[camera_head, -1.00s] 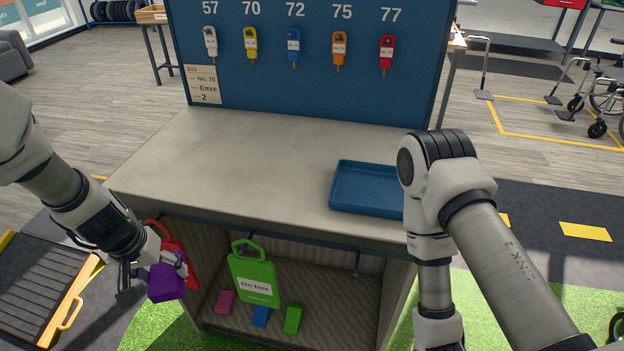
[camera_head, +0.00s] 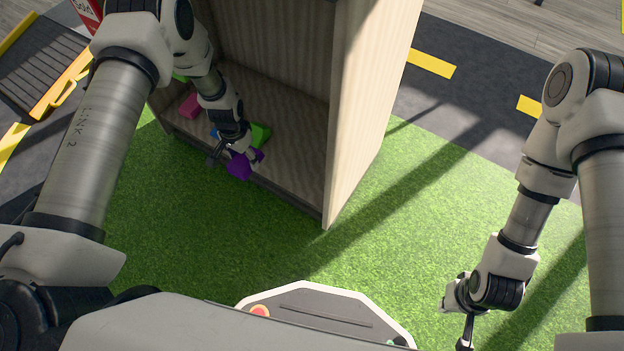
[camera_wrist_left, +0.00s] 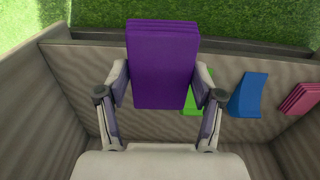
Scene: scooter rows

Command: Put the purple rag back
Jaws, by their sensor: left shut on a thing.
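My left gripper (camera_head: 240,155) is shut on the folded purple rag (camera_head: 239,167), at the front part of the lower shelf (camera_head: 298,187). In the left wrist view the purple rag (camera_wrist_left: 162,62) sits between both fingers. I cannot tell whether it touches the shelf. A green rag (camera_head: 261,134) lies beside it, partly hidden by the purple one in the wrist view. A blue rag (camera_wrist_left: 247,95) and a pink rag (camera_head: 190,105) lie further along the row. My right gripper (camera_head: 464,330) hangs over the grass, apart from the shelf; its fingers are unclear.
The cabinet's side wall (camera_head: 370,90) stands right of my left gripper. Bare shelf floor lies between the purple rag and that wall. Green grass (camera_head: 390,220) is open in front. A ramp (camera_head: 40,70) with a yellow edge is at the far left.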

